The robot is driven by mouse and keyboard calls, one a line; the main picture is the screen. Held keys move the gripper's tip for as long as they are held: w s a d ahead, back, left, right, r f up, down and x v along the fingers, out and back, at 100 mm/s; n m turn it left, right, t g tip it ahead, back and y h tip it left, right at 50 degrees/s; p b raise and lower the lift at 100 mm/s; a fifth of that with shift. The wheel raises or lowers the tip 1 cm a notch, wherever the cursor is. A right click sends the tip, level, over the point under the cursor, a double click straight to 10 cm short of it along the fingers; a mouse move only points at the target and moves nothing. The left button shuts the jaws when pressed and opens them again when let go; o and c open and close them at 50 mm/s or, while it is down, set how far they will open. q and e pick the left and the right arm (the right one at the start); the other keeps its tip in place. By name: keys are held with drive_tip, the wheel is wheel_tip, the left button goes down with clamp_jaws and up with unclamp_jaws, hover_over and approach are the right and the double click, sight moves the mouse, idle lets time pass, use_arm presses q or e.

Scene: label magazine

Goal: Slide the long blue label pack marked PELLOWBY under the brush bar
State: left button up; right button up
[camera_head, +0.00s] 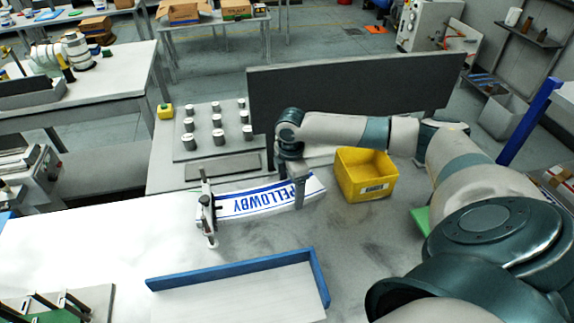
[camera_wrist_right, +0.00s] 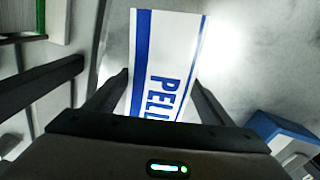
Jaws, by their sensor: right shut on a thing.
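The PELLOWBY label pack (camera_head: 250,203) is long and white, with blue stripes and blue lettering. It lies lengthwise from left to right and looks slightly curved in the head view. My right gripper (camera_head: 291,186) is shut on it near its right end. In the right wrist view the pack (camera_wrist_right: 168,55) sits between the two fingers of my right gripper (camera_wrist_right: 160,92). A small frame with upright posts (camera_head: 208,216), apparently holding the brush bar, stands at the pack's left end. I cannot tell whether the pack's end is under the bar. My left gripper is not in view.
A yellow bin (camera_head: 364,180) stands right of the pack. A blue-edged tray (camera_head: 235,268) lies in front. Behind are a plate with several metal cylinders (camera_head: 205,150) and a tall dark panel (camera_head: 350,95).

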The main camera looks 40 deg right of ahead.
sight(310, 187)
drive_tip(key=shift+s+d+p, duration=0.3)
drive_tip(key=shift+s+d, duration=0.15)
drive_tip(key=shift+d, duration=0.45)
drive_tip(key=shift+s+d+p, duration=0.25)
drive_tip(key=shift+s+d, duration=0.15)
drive_tip(key=shift+d, duration=0.55)
drive_tip(key=shift+s+d+p, duration=0.3)
drive_tip(key=shift+s+d, duration=0.15)
drive_tip(key=shift+d, duration=0.45)
drive_tip(key=o, duration=1.6)
drive_tip(key=shift+o, duration=0.2)
drive_tip(key=shift+s, duration=0.1)
drive_tip(key=shift+r+b, duration=0.4)
drive_tip(key=shift+r, duration=0.4)
wheel_tip(310, 187, up, 16)
drive_tip(key=b, duration=0.4)
drive_tip(key=shift+f, duration=0.1)
